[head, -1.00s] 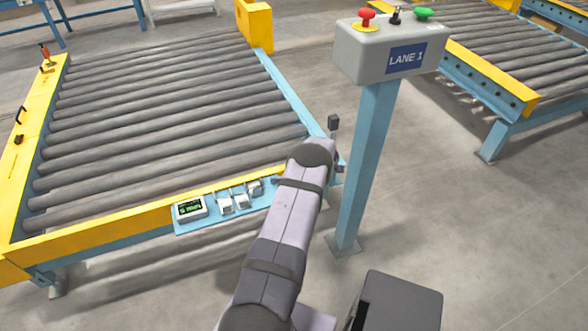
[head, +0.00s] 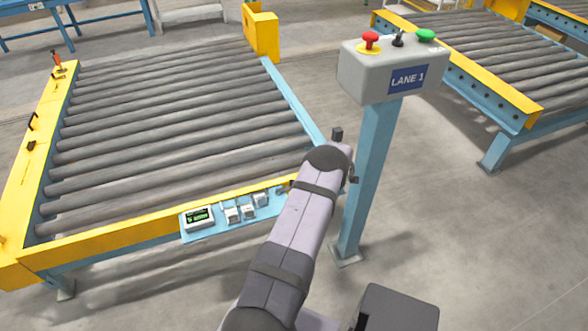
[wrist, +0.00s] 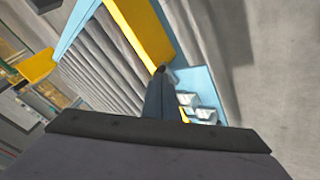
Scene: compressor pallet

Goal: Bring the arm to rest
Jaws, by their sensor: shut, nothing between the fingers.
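My gripper (wrist: 161,72) shows in the wrist view with its dark fingers together and nothing between them. Its fingertips appear in front of the yellow front rail of the roller conveyor (wrist: 140,30), close to the blue shelf; I cannot tell the gap. In the head view my arm reaches up from the bottom middle, ending between the conveyor's front right corner and the control post.
The roller conveyor (head: 180,120) is empty. A blue shelf (head: 217,232) on its front rail holds a small display (head: 198,218) and several pale blocks. The LANE 1 control box (head: 392,70) stands on a blue post (head: 368,170) right beside my arm.

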